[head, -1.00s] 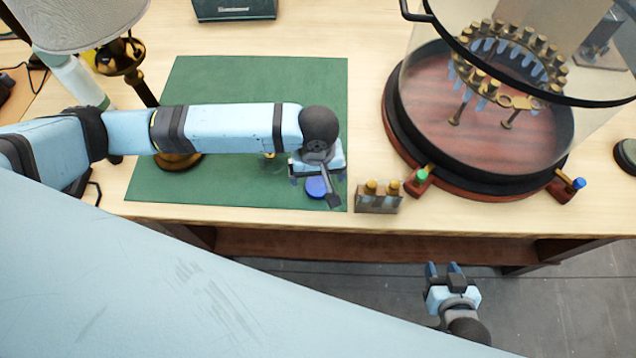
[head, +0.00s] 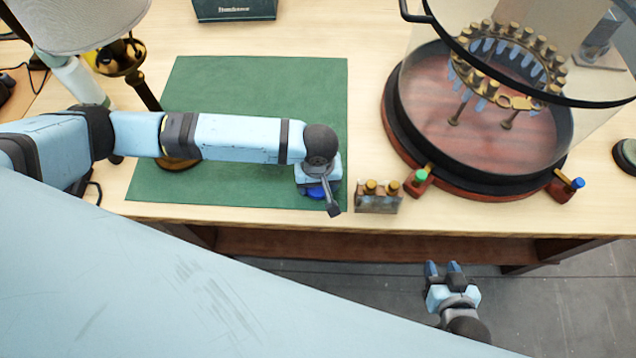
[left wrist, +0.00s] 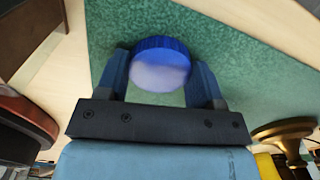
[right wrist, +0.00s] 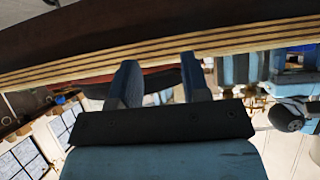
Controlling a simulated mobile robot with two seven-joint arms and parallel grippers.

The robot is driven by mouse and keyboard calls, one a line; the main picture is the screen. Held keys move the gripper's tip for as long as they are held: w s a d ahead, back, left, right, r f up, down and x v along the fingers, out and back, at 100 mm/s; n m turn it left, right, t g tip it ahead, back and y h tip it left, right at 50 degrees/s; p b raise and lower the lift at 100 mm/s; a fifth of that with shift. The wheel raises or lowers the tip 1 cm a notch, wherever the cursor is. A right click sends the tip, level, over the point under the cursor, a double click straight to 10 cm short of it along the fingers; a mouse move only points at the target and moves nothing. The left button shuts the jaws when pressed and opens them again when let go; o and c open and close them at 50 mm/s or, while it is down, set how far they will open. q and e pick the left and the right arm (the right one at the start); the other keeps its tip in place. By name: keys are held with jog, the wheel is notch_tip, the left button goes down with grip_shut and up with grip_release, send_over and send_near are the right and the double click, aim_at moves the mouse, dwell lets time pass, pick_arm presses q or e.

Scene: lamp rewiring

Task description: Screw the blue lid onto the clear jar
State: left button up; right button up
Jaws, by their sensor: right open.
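The blue lid (left wrist: 160,65) lies at the front right of the green mat. Only a sliver of it shows under my left gripper in the head view (head: 314,193). My left gripper (head: 318,190) points down over the lid, with one finger on each side of it. I cannot tell whether the fingers press on it. I cannot make out the clear jar; my left arm covers part of the mat. My right gripper (head: 443,268) is open and empty, low in front of the table's edge. Its two fingers also show apart in the right wrist view (right wrist: 158,78).
The green mat (head: 250,90) is bare at the back. A brass lamp (head: 122,60) stands at left. A small holder (head: 377,203) with brass pieces sits right of my left gripper. A large glass-walled device on a round wooden base (head: 480,185) fills the right side.

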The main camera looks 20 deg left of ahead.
pick_arm(q)
jog(key=shift+r, duration=0.1)
pick_arm(e)
jog(key=shift+r, duration=0.1)
pick_arm(q)
notch_tip(320, 180, up, 20)
jog(key=p, duration=0.9)
pick_arm(e)
notch_tip(320, 180, up, 8)
jog(key=shift+d+m+h, duration=0.3)
jog(key=shift+d+m, duration=0.1)
jog(key=shift+d, duration=0.05)
pick_arm(q)
jog(key=shift+a, duration=0.1)
pick_arm(e)
jog(key=shift+s, duration=0.1)
